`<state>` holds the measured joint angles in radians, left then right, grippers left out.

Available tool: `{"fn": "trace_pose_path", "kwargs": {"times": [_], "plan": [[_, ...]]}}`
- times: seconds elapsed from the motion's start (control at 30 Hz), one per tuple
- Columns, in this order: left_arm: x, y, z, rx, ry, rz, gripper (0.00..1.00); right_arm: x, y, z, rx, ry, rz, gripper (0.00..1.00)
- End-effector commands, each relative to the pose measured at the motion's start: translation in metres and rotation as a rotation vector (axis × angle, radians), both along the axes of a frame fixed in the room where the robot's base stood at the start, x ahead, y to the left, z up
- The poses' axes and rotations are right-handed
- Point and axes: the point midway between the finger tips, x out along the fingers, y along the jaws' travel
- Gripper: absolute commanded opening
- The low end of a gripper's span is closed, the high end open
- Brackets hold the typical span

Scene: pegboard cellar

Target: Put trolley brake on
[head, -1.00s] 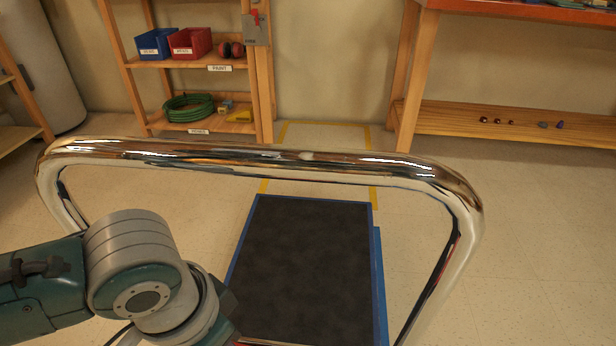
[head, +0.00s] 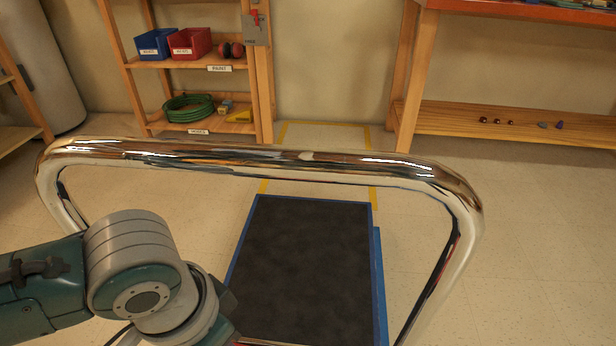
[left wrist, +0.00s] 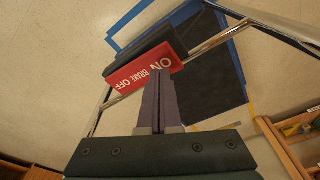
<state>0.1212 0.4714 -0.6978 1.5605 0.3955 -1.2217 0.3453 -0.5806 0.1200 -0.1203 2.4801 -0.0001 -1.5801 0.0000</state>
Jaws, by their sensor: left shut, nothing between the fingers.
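The trolley shows in the head view as a chrome push handle (head: 300,158) across the middle and a blue-edged deck with a black mat (head: 302,262) beyond it. In the left wrist view a red brake plate (left wrist: 143,72) marked ON, BRAKE and OFF sits against a black bar (left wrist: 140,50) near a chrome rail (left wrist: 215,40). My left gripper (left wrist: 158,74) is shut and empty, its fingertips overlapping the lower edge of the red plate near the word ON. I cannot tell whether they touch it. In the head view my left arm reaches down at lower left, its fingers hidden. My right gripper is not in view.
A yellow-taped floor bay (head: 325,135) lies beyond the deck. A wooden shelf (head: 190,63) with red and blue bins and a green hose stands at the back left, a wooden bench (head: 510,120) at the back right. The floor right of the trolley is clear.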

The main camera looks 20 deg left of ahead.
Motion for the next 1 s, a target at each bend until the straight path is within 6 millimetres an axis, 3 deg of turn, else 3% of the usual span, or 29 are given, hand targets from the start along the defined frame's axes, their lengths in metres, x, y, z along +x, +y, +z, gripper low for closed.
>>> {"fn": "trace_pose_path", "kwargs": {"times": [1.0], "plan": [[0.0, -0.0001, -0.0064, 0.0, 0.0, 0.0, 0.0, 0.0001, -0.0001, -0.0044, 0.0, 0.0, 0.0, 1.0]]}}
